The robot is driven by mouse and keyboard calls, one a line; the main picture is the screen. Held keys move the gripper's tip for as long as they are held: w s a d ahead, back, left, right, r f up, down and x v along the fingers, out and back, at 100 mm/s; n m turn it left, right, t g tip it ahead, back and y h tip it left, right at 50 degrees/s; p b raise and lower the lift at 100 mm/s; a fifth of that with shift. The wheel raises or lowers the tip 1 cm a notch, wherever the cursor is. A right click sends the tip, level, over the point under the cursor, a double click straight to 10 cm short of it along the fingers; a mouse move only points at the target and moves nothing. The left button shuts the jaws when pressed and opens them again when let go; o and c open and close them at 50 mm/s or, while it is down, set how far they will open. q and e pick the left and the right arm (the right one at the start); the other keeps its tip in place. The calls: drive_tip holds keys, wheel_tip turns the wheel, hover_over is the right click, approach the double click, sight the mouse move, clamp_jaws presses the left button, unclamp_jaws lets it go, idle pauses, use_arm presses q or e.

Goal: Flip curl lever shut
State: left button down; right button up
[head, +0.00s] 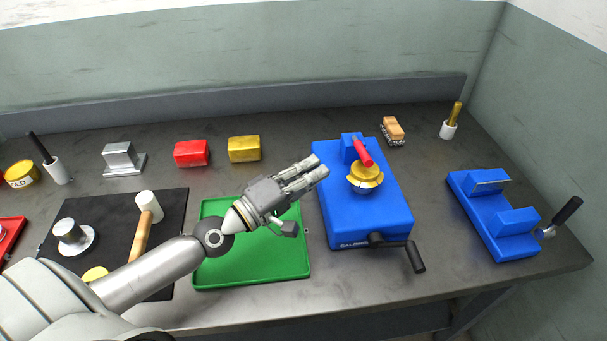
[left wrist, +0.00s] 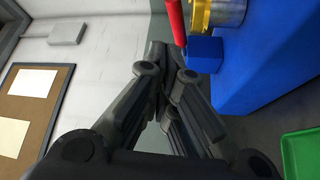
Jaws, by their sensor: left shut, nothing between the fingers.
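The blue machine (head: 335,205) stands right of the table's middle, with a front crank (head: 413,255). A gold round part (head: 366,177) sits on it. A lever with a red handle (head: 362,151) is above the gold part, tilted up toward the back left. My left gripper (head: 320,170) is shut and empty, its fingertips over the machine's left edge, apart from the red handle in the picture. In the left wrist view the shut fingers (left wrist: 162,62) show below the red handle (left wrist: 175,22), with the gold part (left wrist: 226,12) to its right. My right gripper is not in view.
A green tray (head: 300,270) lies under my left arm. A black mat (head: 172,200) with a mallet (head: 146,220) is left of it. A second blue fixture (head: 477,215) stands to the right. Red (head: 191,153) and yellow (head: 244,148) blocks stand behind.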

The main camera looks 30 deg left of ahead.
use_arm(q)
drive_tip(key=shift+v, duration=1.05)
